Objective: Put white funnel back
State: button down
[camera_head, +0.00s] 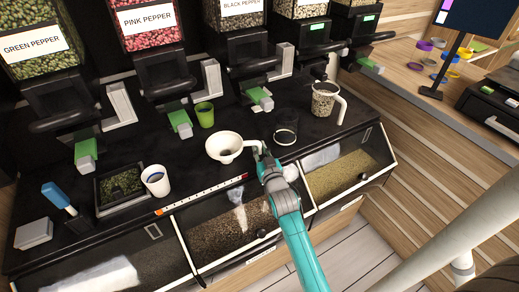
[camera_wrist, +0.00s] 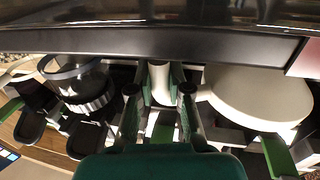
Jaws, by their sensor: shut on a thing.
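The white funnel (camera_head: 224,146) is a wide bowl at the middle of the black counter in the head view. My gripper (camera_head: 256,151) is at its right side, with its fingers at the funnel's short handle. In the wrist view my gripper (camera_wrist: 160,98) has a green finger on each side of a white handle piece (camera_wrist: 160,84). The funnel's broad pale body (camera_wrist: 262,96) lies to the right of the fingers there. Whether the funnel touches the counter or hangs just above it, I cannot tell.
A dark clear vessel (camera_head: 286,129) and a jug with a white handle (camera_head: 324,101) stand to the right. A green cup (camera_head: 204,114) is behind the funnel, and a white cup (camera_head: 156,181) is to the left. Pepper dispensers (camera_head: 166,73) line the back.

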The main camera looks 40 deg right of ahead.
jog(key=shift+f, duration=0.2)
jog(key=c, duration=1.1)
grip_release()
jog(key=shift+r, duration=0.15)
jog(key=v, duration=1.2)
jog(key=s+a+f+n+y, duration=0.1)
jog(key=s+a+f, duration=0.1)
jog(key=s+a, duration=0.15)
jog(key=s+a+f+y, duration=0.1)
jog(key=s+a+f, duration=0.15)
jog(key=a, duration=0.25)
jog(key=s+a+r+n+y, duration=0.1)
jog(key=s+a, duration=0.3)
jog(key=s, duration=0.4)
jog(key=s+a+r+n+g+y, duration=0.1)
jog(key=s+a+r+n+y, duration=0.1)
jog(key=s+a, duration=0.3)
jog(key=s+a+r+n+y, duration=0.1)
jog(key=s+a+y, duration=0.2)
jog(key=s, duration=0.9)
jog(key=shift+s+a+r, duration=0.3)
jog(key=shift+a+r, duration=0.1)
jog(key=shift+a, duration=0.35)
